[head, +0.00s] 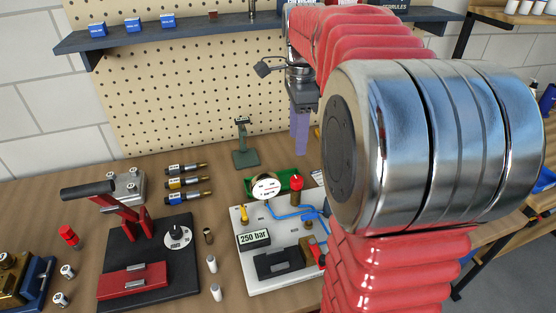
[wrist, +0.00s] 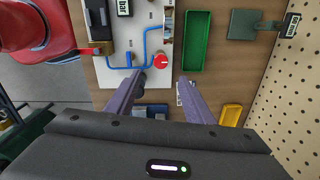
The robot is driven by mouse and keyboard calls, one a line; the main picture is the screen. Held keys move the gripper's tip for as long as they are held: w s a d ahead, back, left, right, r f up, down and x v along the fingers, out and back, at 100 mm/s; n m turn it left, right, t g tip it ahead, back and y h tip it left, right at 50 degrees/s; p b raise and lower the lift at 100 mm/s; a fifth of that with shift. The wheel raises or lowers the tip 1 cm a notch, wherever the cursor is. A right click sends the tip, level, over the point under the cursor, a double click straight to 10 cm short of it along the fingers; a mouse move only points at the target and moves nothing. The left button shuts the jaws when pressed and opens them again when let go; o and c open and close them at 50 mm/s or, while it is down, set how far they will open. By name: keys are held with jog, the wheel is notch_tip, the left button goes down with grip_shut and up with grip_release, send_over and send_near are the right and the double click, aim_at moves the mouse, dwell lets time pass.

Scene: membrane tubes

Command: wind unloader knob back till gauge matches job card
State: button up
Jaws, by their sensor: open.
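The red unloader knob (head: 297,183) stands at the back of a white panel (head: 243,213) on the bench. It also shows in the wrist view (wrist: 160,61), just beyond and between my fingertips. The round white gauge (head: 266,187) is left of the knob; its needle and reading are too small to tell. A card reading "250 bar" (head: 253,238) is on the panel. A green stand (head: 244,157) behind holds another small card (wrist: 291,25) with "bar" on it; its number is unclear. My gripper (wrist: 160,80) is open and empty, its purple fingers apart and clear of the knob.
Blue tubing (wrist: 151,50) runs beside the knob. A green tray (wrist: 195,42) lies right of the knob in the wrist view. A red-handled press (head: 132,268) stands left of the panel. The pegboard (head: 190,90) rises behind the bench.

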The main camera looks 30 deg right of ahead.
aim_at(298, 179)
jog(key=shift+w+d+m, duration=0.1)
jog(key=shift+d+m, duration=0.2)
jog(key=shift+d, duration=0.1)
jog(key=shift+f, duration=0.15)
notch_tip(298, 179, down, 14)
jog(key=shift+r, duration=0.2)
dwell(0.4)
jog(key=c, duration=1)
